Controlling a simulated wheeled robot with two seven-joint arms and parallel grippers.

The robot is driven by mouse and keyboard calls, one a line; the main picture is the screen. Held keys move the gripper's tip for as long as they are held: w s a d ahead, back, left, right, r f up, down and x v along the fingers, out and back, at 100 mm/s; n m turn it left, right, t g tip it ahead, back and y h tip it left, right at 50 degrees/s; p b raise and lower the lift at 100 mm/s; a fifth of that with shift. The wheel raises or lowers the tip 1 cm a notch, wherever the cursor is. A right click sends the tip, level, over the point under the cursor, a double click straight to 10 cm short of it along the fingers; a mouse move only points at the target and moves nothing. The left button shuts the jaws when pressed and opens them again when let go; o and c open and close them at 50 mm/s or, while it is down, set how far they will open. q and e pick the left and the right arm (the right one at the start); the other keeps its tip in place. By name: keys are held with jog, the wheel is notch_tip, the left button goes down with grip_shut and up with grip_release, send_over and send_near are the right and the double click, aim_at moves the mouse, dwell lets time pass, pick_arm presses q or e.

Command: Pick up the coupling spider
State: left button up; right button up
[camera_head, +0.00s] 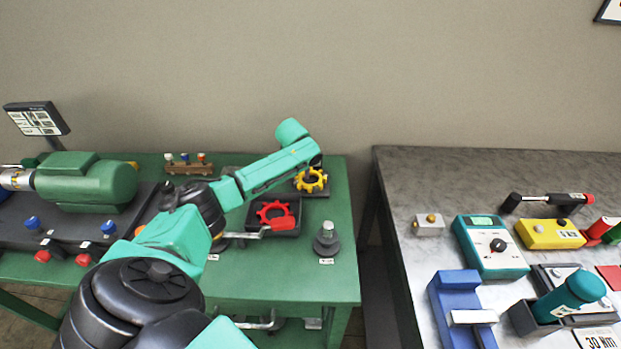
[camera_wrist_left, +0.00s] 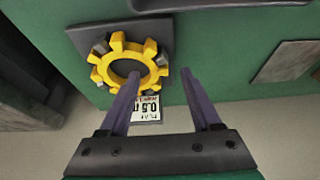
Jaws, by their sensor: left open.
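A yellow toothed ring, a coupling spider (camera_head: 312,181), sits on a dark square pad at the back right of the green table, partly behind my left arm. It also shows in the left wrist view (camera_wrist_left: 103,71), with a printed label (camera_wrist_left: 147,112) beside it. My left gripper (camera_wrist_left: 160,80) is open above it. One finger overlaps the ring and the other is off to its right; contact cannot be told. A similar red toothed ring (camera_head: 275,213) lies in a dark tray (camera_head: 288,230) nearer the front. My right gripper is out of view.
A grey stepped metal part (camera_head: 327,240) stands at the green table's (camera_head: 290,283) right side. A green motor (camera_head: 86,182) is on the left. Beyond a gap, a grey-topped bench (camera_head: 430,180) carries tools and instruments.

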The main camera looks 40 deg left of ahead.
pick_arm(q)
jog(key=shift+x, duration=0.9)
jog(key=shift+r, duration=0.15)
grip_shut()
jog(key=shift+r, duration=0.1)
